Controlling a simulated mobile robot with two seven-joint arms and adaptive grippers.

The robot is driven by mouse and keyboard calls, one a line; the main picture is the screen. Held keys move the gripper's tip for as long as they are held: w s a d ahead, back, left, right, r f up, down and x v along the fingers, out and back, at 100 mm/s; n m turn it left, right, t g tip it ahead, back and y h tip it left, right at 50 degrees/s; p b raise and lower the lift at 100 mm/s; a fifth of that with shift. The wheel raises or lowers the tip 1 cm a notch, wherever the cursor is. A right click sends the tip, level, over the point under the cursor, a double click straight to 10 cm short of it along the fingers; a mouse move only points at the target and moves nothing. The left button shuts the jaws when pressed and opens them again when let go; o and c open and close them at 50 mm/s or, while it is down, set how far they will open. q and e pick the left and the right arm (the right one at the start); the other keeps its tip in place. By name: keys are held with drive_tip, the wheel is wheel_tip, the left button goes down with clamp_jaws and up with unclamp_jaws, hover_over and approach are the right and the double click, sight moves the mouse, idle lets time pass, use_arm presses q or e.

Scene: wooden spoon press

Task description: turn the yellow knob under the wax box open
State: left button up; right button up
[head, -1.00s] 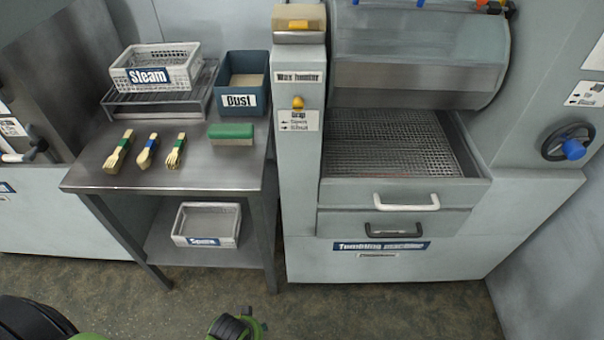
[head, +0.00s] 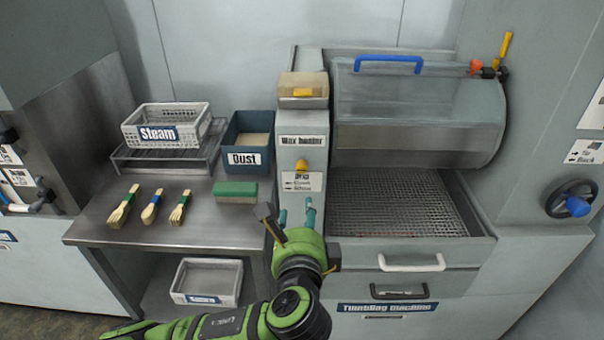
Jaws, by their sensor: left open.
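The yellow knob (head: 301,167) sits on the front of the narrow grey wax heater column (head: 303,145), just above a small white label with arrows (head: 302,182). The gripper and arm hide the lower part of the column. My right gripper is not in view.
The tumbling machine (head: 414,120) with its mesh tray (head: 395,205) and a white handle (head: 411,263) is close on the right.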

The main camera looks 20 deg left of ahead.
sight(302, 170)
use_arm(q)
drive_tip(key=shift+w+a+r+m+t+y+p, duration=0.2)
drive_tip(key=shift+w+a+r+m+t, duration=0.2)
drive_tip(key=shift+w+r, duration=0.65)
drive_tip(key=shift+w+a+r+m+t+y+p, duration=0.2)
drive_tip(key=shift+w+a+r+m+t, duration=0.3)
drive_tip(key=shift+w, duration=1.1)
drive_tip(key=shift+w+a+r+m+t+y+p, duration=0.1)
drive_tip(key=shift+w+a+r+m+t+p, duration=0.25)
drive_tip(key=shift+w+r, duration=0.75)
drive_tip(key=shift+w+d+f, duration=0.15)
drive_tip(key=shift+w+f, duration=0.05)
